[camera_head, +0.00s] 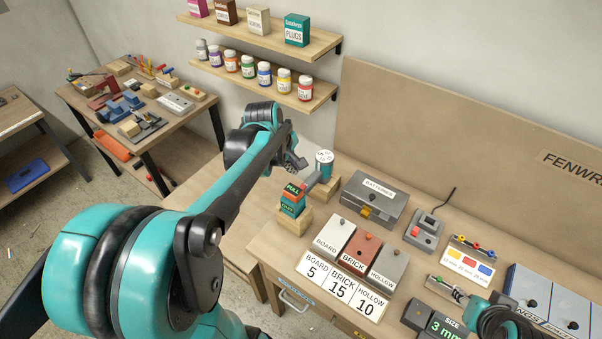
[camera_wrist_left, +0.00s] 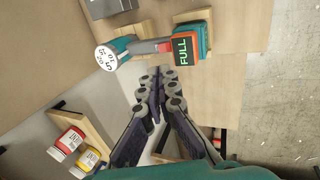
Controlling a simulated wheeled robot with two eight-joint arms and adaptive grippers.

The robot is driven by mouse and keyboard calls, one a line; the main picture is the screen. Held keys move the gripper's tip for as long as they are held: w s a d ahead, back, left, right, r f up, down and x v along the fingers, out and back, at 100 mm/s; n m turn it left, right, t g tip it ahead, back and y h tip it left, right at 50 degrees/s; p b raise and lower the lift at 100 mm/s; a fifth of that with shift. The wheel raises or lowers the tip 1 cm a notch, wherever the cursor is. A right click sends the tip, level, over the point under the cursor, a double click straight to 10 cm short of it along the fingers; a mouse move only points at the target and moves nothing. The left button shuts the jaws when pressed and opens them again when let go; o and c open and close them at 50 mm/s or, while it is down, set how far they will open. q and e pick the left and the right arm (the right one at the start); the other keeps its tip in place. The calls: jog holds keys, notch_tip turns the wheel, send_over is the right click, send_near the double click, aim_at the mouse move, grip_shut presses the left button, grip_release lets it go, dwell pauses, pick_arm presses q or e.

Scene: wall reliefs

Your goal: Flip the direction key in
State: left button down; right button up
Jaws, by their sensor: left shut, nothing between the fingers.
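A teal driver lies across wooden supports. Its round numbered dial end (camera_head: 324,157) and its battery block marked FULL (camera_head: 293,190) show in the head view. In the left wrist view are the dial (camera_wrist_left: 107,57), a grey and red part between (camera_wrist_left: 150,47), and the FULL block (camera_wrist_left: 184,50). I cannot make out the direction key for certain. My left gripper (camera_head: 296,165) is shut and empty, close beside the driver; in the left wrist view its fingertips (camera_wrist_left: 157,78) are just below the grey and red part, with no clear contact.
A grey batteries case (camera_head: 374,200) stands right of the driver. Board, brick and hollow blocks (camera_head: 356,248) sit in front of it. Shelves with jars (camera_head: 265,74) hang above on the left. A size display (camera_head: 440,321) is near the front edge.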

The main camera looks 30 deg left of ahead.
pick_arm(q)
jog(key=v, duration=0.2)
jog(key=b, duration=0.2)
send_near(304, 185)
jog(key=x, duration=0.6)
jog(key=shift+w+f, duration=0.25)
jog(key=shift+f, duration=0.1)
pick_arm(e)
jog(key=shift+f, duration=0.75)
pick_arm(q)
jog(key=shift+w+d+f+g+b, duration=0.1)
jog(key=shift+w+f+g+b, duration=0.3)
jog(key=shift+b, duration=0.1)
jog(key=shift+s+r, duration=0.1)
jog(key=shift+s, duration=0.05)
pick_arm(e)
jog(key=shift+s+f, duration=0.1)
jog(key=shift+f, duration=0.1)
pick_arm(q)
jog(key=shift+s, duration=0.2)
